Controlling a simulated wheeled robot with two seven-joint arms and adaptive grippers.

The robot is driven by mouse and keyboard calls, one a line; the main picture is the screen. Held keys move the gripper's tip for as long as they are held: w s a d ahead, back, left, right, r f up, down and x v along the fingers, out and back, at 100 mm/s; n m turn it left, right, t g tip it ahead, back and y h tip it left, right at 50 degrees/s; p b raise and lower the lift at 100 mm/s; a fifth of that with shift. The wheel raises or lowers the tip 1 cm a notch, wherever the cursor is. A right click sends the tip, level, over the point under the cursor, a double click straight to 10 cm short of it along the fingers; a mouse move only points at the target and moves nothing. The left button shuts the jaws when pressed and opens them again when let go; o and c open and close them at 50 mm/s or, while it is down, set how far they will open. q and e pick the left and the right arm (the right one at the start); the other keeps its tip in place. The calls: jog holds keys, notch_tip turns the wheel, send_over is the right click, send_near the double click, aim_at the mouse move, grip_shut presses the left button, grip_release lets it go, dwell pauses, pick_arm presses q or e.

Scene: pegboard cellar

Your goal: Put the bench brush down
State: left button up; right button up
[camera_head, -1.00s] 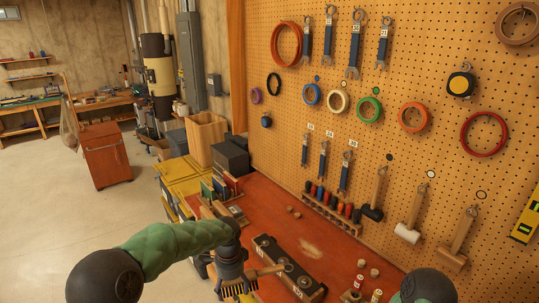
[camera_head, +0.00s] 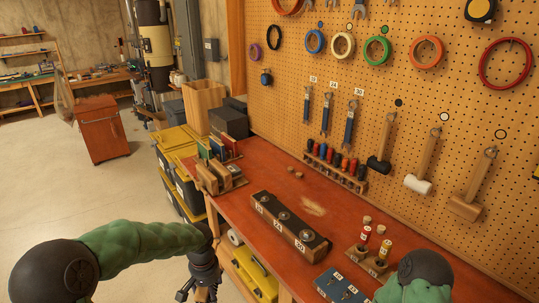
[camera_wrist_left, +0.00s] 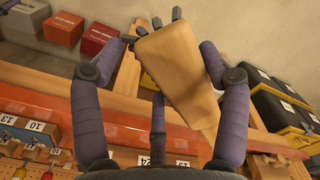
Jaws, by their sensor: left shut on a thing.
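My left gripper (camera_head: 203,292) is at the bottom edge of the head view, low in front of the bench's front edge. In the left wrist view its dark fingers are closed around the bench brush (camera_wrist_left: 180,75), which shows as a pale wooden piece, broad at one end. I cannot make out its bristles there, and the brush is not visible in the head view. The red-topped workbench (camera_head: 262,172) lies to the right of the gripper. My right gripper is out of view; only part of that arm shows at lower right.
A numbered socket block (camera_head: 290,225) stands near the bench's front edge, with a pale dusty patch (camera_head: 313,207) behind it. Yellow-lidded bins (camera_head: 182,165) are at left. Tools hang on the pegboard (camera_head: 285,80).

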pick_arm(q)
jog(key=s+f, duration=0.4)
jog(key=f, duration=0.2)
jog(key=shift+s, duration=0.3)
